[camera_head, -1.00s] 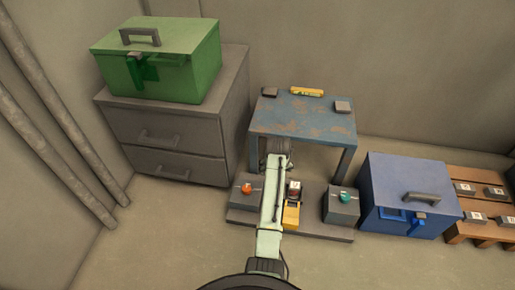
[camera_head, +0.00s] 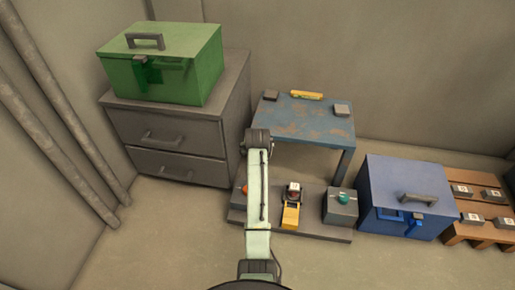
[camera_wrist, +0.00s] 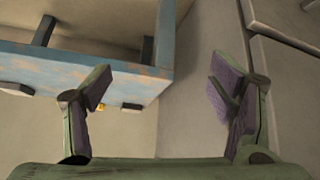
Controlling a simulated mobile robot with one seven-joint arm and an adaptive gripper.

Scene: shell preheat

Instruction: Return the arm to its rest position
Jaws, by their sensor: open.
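My arm, pale green, rises from the bottom centre of the head view up to a dark joint in front of the blue table's left side. My gripper is hidden in the head view. In the wrist view my gripper (camera_wrist: 160,100) is open, its two fingers wide apart with nothing between them. Beyond the fingers the wrist view shows the blue table (camera_wrist: 130,75) at left and the grey drawer cabinet (camera_wrist: 285,30) at upper right.
A green box (camera_head: 165,65) sits on the grey drawer cabinet (camera_head: 165,130). The worn blue table (camera_head: 305,120) bears small grey blocks and a yellow item (camera_head: 306,95). Below are a yellow device (camera_head: 291,212) and a green-button box (camera_head: 340,205). A blue box (camera_head: 405,190) and wooden pallet (camera_head: 470,230) stand right.

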